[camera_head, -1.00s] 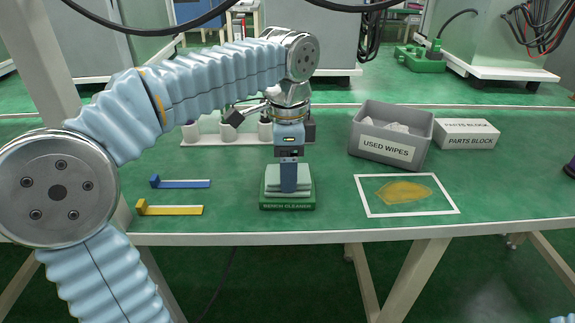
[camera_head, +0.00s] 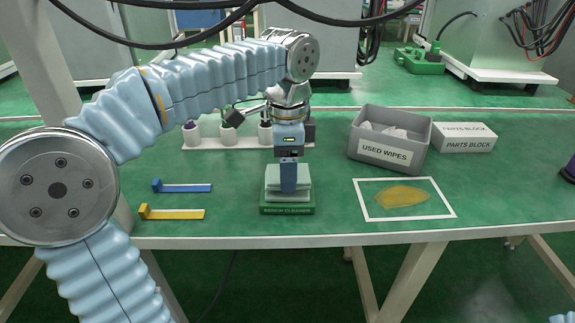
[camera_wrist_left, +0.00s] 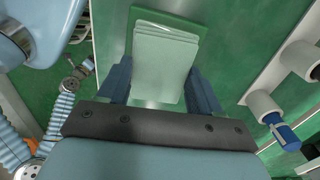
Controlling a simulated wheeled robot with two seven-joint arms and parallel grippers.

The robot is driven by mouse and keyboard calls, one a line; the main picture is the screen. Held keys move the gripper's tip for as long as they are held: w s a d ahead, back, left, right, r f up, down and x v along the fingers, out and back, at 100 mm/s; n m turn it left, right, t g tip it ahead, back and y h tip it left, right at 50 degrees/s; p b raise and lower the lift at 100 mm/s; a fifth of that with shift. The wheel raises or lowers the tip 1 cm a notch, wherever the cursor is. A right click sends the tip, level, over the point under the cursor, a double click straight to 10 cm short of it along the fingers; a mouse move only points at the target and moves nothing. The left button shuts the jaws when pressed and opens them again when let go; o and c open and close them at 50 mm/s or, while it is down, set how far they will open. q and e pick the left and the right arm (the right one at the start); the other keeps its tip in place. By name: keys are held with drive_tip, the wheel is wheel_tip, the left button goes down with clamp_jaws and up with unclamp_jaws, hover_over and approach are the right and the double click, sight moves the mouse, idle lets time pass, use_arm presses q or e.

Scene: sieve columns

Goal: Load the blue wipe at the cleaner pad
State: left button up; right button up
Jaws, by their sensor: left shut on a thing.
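My left gripper (camera_head: 289,188) points straight down over the green block labelled BENCH CLEANER (camera_head: 288,210). It is shut on a pale grey-green folded wipe (camera_head: 273,184); the wrist view shows the pale stack (camera_wrist_left: 165,62) between its two dark blue fingers (camera_wrist_left: 160,90). The stack lies over the green base (camera_wrist_left: 180,20), and I cannot tell whether it is one wipe or wipe and pad together. No plainly blue cloth shows. My right gripper is not in view.
A grey USED WIPES bin (camera_head: 386,153) holds white cloths, beside a white PARTS BLOCK box (camera_head: 464,138). A white-framed square (camera_head: 364,203) holds a yellow patch. Blue (camera_head: 185,188) and yellow (camera_head: 176,214) bars lie left. A rack of white cylinders (camera_head: 228,133) stands behind.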

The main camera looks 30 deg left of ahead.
use_arm(q)
drive_tip(key=shift+r+p, duration=0.35)
drive_tip(key=shift+r, duration=0.45)
wheel_tip(320, 180, up, 2)
drive_tip(key=shift+r+p, duration=0.1)
drive_tip(key=shift+p, duration=0.45)
drive_tip(key=shift+r, duration=0.9)
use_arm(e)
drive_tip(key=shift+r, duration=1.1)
